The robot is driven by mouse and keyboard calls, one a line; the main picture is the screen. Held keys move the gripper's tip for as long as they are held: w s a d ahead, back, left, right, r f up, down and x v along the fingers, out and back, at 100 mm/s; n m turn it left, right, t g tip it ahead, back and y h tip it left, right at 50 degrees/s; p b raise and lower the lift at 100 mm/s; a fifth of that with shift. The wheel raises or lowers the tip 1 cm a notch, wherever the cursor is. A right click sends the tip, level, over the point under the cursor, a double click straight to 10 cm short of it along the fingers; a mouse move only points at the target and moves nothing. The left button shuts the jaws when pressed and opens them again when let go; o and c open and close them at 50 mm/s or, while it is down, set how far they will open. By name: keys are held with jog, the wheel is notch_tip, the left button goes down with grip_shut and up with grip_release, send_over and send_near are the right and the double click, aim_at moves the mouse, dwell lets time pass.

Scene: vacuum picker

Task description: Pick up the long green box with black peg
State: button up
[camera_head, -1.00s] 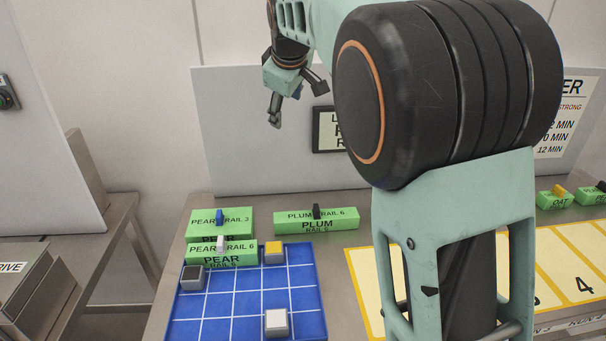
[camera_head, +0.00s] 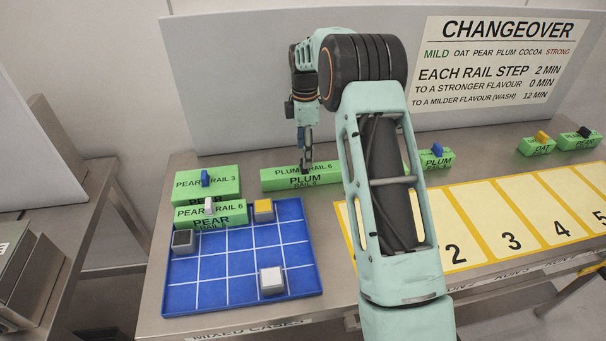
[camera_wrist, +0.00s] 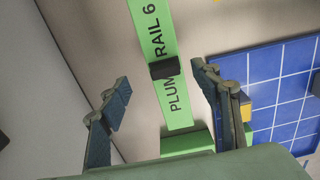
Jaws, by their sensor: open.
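The long green box (camera_head: 275,180), marked PLUM RAIL 6, lies on the bench behind the blue grid tray. Its black peg (camera_head: 306,170) stands on its top. In the wrist view the box (camera_wrist: 153,35) runs lengthwise up the picture, with the peg (camera_wrist: 164,69) near the middle. My gripper (camera_head: 306,158) points down over the box, close to the peg. In the wrist view the open gripper's two fingers (camera_wrist: 160,84) lie left and right of the box, with the peg between and slightly beyond them. The fingers hold nothing. In the head view my arm hides the box's right part.
Green PEAR boxes (camera_head: 222,183) with blue and white pegs stand to the left. The blue grid tray (camera_head: 215,290) holds small cubes. A small green box with a blue peg (camera_head: 436,158) is right of my arm. Numbered yellow slots (camera_head: 480,215) lie at the right.

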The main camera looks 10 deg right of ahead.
jog(key=shift+s+a+f+p, duration=0.1)
jog(key=shift+f+p, duration=0.15)
jog(key=shift+f, duration=0.75)
jog(key=shift+s+f+p, duration=0.15)
jog(key=shift+f+p, duration=0.05)
jog(key=shift+f, duration=0.8)
jog(key=shift+s+a+f+p, duration=0.1)
jog(key=shift+f+p, duration=0.15)
jog(key=shift+f, duration=0.75)
jog(key=shift+r, duration=0.1)
jog(key=c, duration=1.4)
jog(key=shift+w+r, duration=0.1)
jog(key=shift+r, duration=0.4)
notch_tip(320, 180, up, 2)
jog(key=shift+r+b, duration=0.15)
jog(key=shift+b, duration=0.15)
jog(key=s+r+b, duration=0.1)
jog(key=s+r, duration=0.3)
jog(key=s, duration=0.3)
jog(key=s+a+r+b, duration=0.1)
jog(key=s+r+b, duration=0.1)
jog(key=s+r, duration=0.3)
jog(key=shift+s+r, duration=0.3)
jog(key=shift+s, duration=0.8)
